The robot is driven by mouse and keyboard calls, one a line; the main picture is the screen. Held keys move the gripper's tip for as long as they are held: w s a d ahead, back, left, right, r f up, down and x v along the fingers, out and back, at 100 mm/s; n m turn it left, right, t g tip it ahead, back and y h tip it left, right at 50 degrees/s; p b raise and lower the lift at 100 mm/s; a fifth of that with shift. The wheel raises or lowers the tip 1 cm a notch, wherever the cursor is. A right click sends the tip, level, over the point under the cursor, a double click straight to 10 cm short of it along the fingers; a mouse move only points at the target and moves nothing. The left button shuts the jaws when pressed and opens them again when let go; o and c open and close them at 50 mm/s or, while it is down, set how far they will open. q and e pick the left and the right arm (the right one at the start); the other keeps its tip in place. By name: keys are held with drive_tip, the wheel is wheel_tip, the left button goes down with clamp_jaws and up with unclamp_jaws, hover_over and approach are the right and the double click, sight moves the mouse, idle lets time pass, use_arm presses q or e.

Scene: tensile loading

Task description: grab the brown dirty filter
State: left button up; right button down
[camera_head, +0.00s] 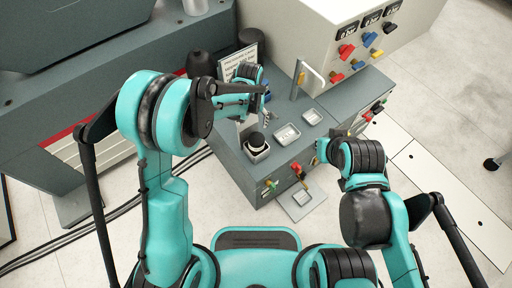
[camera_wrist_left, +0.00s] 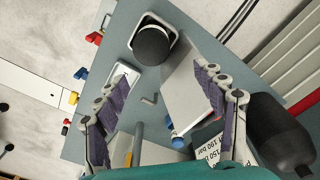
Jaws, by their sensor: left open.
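No part looks clearly brown. A dark round cylinder (camera_head: 256,141), possibly the filter, sits in a light square holder (camera_head: 258,158) on the grey bench. In the left wrist view the dark cylinder (camera_wrist_left: 152,45) stands in its holder near the top, beyond my fingertips. My left gripper (camera_head: 266,108) is above the bench, behind the holder in the head view. In the wrist view the left gripper (camera_wrist_left: 154,80) has its fingers wide apart with nothing between them.
Two shallow trays (camera_head: 287,134) (camera_head: 312,116) lie to the right of the holder. A printed sign (camera_head: 238,62), a black bottle (camera_head: 201,65) and a pale handle (camera_head: 312,72) stand behind. A control box (camera_head: 325,35) with coloured knobs is at the back right.

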use_arm(q)
drive_tip(key=b, duration=0.1)
hover_over(257, 138)
drive_tip(key=shift+g, duration=0.3)
wheel_tip(257, 138, down, 7)
drive_tip(key=shift+w+r, duration=0.1)
drive_tip(key=f+b, duration=0.1)
drive_tip(key=f, duration=0.1)
drive_tip(key=f+b, duration=0.2)
drive_tip(key=f, duration=0.1)
drive_tip(key=shift+s+a+f, duration=0.1)
drive_tip(key=shift+s+f, duration=0.1)
drive_tip(key=shift+f, duration=0.15)
drive_tip(key=shift+r, duration=0.1)
clamp_jaws()
drive_tip(key=shift+r, duration=0.15)
